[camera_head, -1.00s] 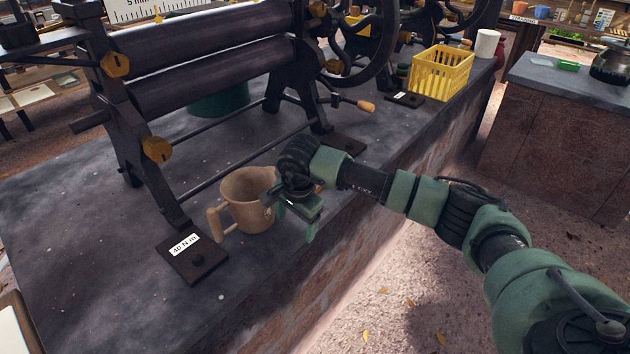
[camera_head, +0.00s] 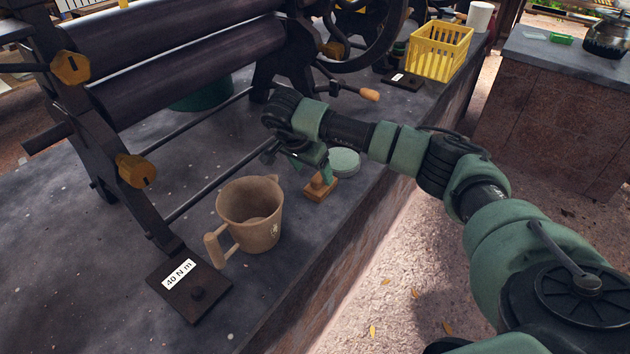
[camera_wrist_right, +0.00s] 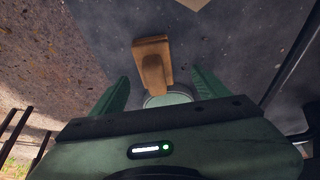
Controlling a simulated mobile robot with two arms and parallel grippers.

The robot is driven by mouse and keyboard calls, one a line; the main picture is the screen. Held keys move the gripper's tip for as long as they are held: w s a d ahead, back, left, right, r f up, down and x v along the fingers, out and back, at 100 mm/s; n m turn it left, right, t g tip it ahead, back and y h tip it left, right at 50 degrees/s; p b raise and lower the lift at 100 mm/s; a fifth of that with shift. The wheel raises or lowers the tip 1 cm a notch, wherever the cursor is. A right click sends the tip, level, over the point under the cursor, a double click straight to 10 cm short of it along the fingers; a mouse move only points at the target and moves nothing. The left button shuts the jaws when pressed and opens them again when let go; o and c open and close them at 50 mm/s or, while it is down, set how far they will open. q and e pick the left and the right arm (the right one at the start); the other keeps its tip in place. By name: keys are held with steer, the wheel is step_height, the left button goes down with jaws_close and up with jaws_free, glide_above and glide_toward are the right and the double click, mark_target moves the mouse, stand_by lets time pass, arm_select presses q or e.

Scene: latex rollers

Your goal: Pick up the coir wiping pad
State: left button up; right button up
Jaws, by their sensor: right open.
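The brown block with an upright grip, which I take for the coir wiping pad (camera_head: 320,190), lies on the dark bench near its front edge, right of the tan jug. In the right wrist view the pad (camera_wrist_right: 152,48) lies ahead of the fingers, its grip pointing down between them. My right gripper (camera_wrist_right: 160,75) is open and empty. In the head view my right gripper (camera_head: 298,162) hangs just behind and above the pad, partly in front of it. I cannot tell whether they touch. My left gripper is not in view.
A tan jug (camera_head: 250,215) stands left of the pad. A pale green round object (camera_head: 344,160) sits close behind the pad, partly under the gripper. The roller machine (camera_head: 180,65) stands behind, with a dark foot plate (camera_head: 190,285) at left. A yellow basket (camera_head: 440,50) is farther back.

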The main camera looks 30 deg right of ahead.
mark_target(319, 176)
steer(key=shift+s+d+f+b, duration=0.15)
steer(key=shift+d+f+b, duration=0.25)
steer(key=shift+f, duration=0.25)
steer(key=shift+s+d+f+b, duration=0.1)
steer(key=shift+d+f+b, duration=0.15)
steer(key=shift+f+b, duration=0.3)
steer(key=b+x, duration=0.2)
steer(key=x, duration=0.1)
steer(key=shift+w+d+f+b, duration=0.2)
steer(key=shift+d+f+b, duration=0.05)
steer(key=shift+d+b, duration=0.05)
steer(key=shift+r, duration=0.1)
steer(key=c, duration=1.4)
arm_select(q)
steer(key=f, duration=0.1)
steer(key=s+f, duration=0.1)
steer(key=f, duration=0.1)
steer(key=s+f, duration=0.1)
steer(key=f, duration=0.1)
arm_select(e)
steer(key=shift+c, duration=0.2)
